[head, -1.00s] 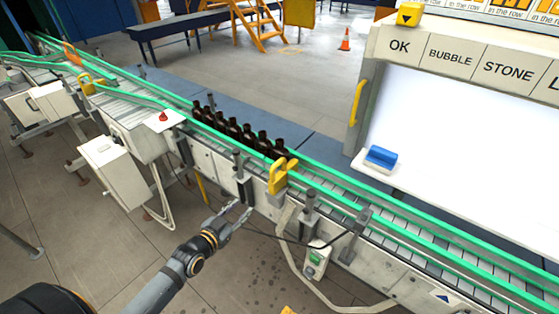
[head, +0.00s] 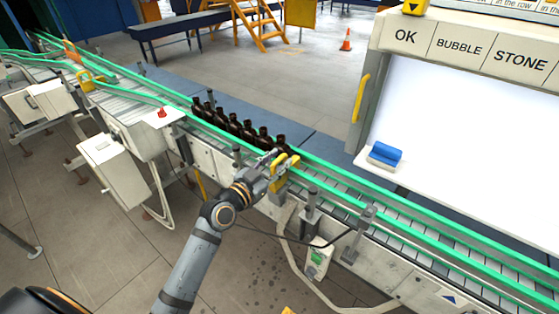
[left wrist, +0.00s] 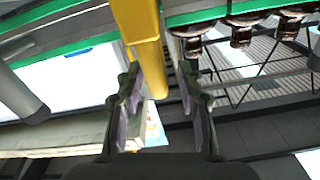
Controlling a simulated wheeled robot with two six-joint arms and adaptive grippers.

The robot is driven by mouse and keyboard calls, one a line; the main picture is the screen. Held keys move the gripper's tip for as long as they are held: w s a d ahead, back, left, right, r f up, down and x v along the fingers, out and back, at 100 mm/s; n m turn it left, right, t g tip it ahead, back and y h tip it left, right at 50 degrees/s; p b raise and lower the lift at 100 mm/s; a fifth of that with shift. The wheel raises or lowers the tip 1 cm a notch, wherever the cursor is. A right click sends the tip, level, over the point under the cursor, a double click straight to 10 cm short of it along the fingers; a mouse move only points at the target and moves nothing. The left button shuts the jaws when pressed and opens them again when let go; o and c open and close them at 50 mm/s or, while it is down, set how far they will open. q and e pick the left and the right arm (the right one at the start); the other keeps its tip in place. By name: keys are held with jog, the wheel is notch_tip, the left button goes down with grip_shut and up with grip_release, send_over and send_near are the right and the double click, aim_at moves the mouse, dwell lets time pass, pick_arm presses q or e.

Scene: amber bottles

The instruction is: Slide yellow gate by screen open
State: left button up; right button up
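The yellow gate (head: 281,173) nearest the white screen (head: 447,136) sits at the conveyor's near rail, at the right end of a row of dark amber bottles (head: 236,127). My left gripper (head: 272,160) is right at this gate, over the near rail. In the left wrist view, the gate's yellow bar (left wrist: 143,40) runs between the two fingers of the left gripper (left wrist: 160,78). The fingers are apart, with a gap at the right finger. Whether the left finger touches the bar is unclear. Bottles (left wrist: 240,35) show just beyond the right finger. My right gripper is not in view.
Green guide rails (head: 400,217) line the conveyor. Metal posts (head: 310,203) and a hanging control box with a green button (head: 318,260) are right of my arm. A blue sponge-like block (head: 384,154) lies on the screen's ledge. Another yellow gate (head: 86,80) stands far left.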

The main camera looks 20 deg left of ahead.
pick_arm(q)
jog(key=shift+w+d, duration=0.15)
jog(key=shift+w, duration=0.25)
grip_shut()
